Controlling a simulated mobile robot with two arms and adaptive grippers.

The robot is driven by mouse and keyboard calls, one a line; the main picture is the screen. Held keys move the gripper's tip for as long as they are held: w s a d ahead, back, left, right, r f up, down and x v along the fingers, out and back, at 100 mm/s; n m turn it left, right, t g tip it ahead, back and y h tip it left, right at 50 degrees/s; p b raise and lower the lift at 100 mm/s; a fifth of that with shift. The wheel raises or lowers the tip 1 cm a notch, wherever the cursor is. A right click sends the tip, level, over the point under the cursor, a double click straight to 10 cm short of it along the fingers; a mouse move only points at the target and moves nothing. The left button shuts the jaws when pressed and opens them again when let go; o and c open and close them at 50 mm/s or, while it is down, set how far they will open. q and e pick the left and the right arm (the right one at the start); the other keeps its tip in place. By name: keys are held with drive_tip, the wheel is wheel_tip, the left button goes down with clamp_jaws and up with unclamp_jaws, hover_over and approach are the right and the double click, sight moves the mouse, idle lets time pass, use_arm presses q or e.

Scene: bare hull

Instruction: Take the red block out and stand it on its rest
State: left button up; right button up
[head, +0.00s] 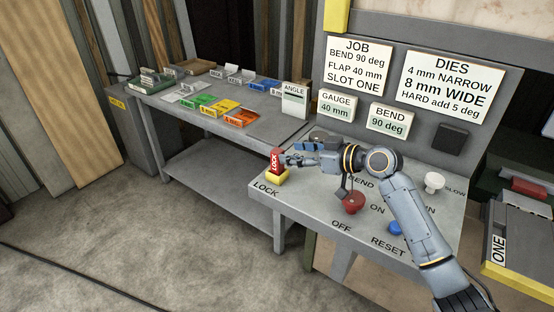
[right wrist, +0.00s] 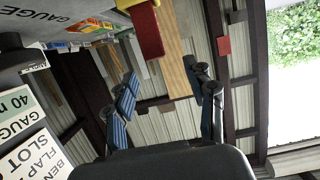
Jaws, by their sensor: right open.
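The red block (head: 275,161), marked LOCK, stands upright in a yellow base (head: 271,179) at the left corner of the grey control panel. My right gripper (head: 288,160) is just to the right of the block in the head view, with its fingers pointing at it. In the right wrist view the two blue-padded fingers (right wrist: 162,78) are spread apart with nothing between them. The red block (right wrist: 148,32) shows there beyond the fingertips, toward the top edge. I cannot make out a rest for the block. My left gripper is not in view.
The panel carries a red knob (head: 353,202), a blue button (head: 396,228) and a white knob (head: 434,181). Sign plates stand behind it. A grey bench (head: 262,128) with coloured trays stands at left. Another red piece (head: 529,187) lies at far right.

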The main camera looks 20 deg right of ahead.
sight(280, 151)
drive_tip(key=p+x, duration=0.2)
drive_tip(key=x, duration=0.1)
drive_tip(key=shift+w, duration=0.3)
drive_tip(key=shift+p+x, duration=0.4)
drive_tip(key=shift+x, duration=0.85)
drive_tip(key=shift+w+a+f, duration=0.15)
drive_tip(key=shift+w+f, duration=0.05)
drive_tip(key=shift+f, duration=0.25)
drive_tip(key=shift+c, duration=0.2)
drive_tip(key=c, duration=1.1)
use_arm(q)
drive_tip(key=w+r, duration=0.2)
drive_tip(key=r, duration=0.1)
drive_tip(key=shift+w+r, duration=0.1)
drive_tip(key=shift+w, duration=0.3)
use_arm(e)
clamp_jaws()
